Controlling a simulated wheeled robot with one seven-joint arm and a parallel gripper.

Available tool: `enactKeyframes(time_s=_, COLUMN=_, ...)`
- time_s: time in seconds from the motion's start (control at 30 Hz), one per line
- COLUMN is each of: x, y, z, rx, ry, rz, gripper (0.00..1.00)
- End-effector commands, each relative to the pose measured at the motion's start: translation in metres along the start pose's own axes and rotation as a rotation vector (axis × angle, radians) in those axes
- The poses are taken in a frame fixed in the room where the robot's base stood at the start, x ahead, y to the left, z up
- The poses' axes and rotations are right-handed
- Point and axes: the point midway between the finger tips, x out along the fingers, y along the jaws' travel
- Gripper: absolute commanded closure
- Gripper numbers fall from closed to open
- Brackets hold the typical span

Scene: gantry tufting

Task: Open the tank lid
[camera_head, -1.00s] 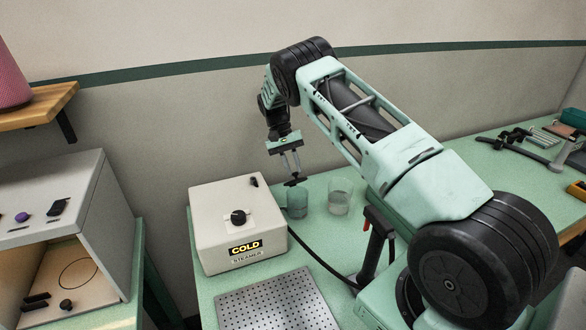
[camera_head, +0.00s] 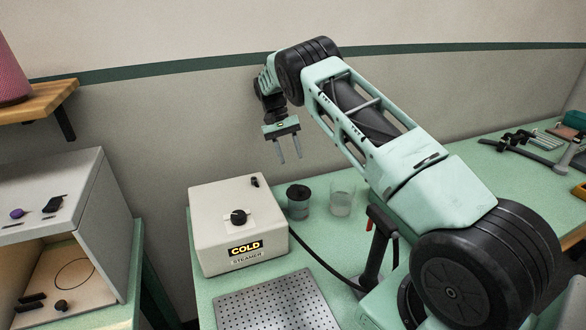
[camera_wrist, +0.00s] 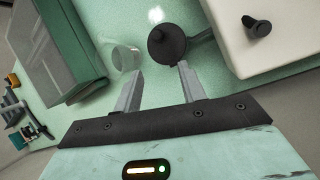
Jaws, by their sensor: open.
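The white steamer (camera_head: 215,228) stands on the green bench with a COLD display on its front. A black knob (camera_head: 238,217) sits on its top plate, and a small black peg-like part (camera_head: 254,181) stands near its back edge; that part also shows in the wrist view (camera_wrist: 258,27). I cannot tell for sure which part is the tank lid. My gripper (camera_head: 290,160) is open and empty, pointing down above a jar (camera_head: 298,209) with a dark round lid (camera_head: 298,190). In the wrist view the lid (camera_wrist: 168,44) shows just beyond the fingertips (camera_wrist: 157,70), apart from them.
A clear glass (camera_head: 342,198) stands right of the jar. A dark cable runs from the steamer along the bench. A perforated plate (camera_head: 277,300) lies in front. A grey box (camera_head: 60,225) stands at the left, and tools (camera_head: 530,140) lie at the far right.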

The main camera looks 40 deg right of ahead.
Motion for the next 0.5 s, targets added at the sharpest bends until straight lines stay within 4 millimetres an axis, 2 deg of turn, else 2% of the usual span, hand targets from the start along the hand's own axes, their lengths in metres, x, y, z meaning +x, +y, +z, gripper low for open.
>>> enactKeyframes(time_s=0.2, x=-0.022, y=0.000, z=-0.001, rx=0.001, ry=0.001, rz=0.000, gripper=0.59)
enactKeyframes(time_s=0.5, x=-0.029, y=0.001, z=0.000, rx=0.001, ry=-0.001, rz=0.001, gripper=0.59)
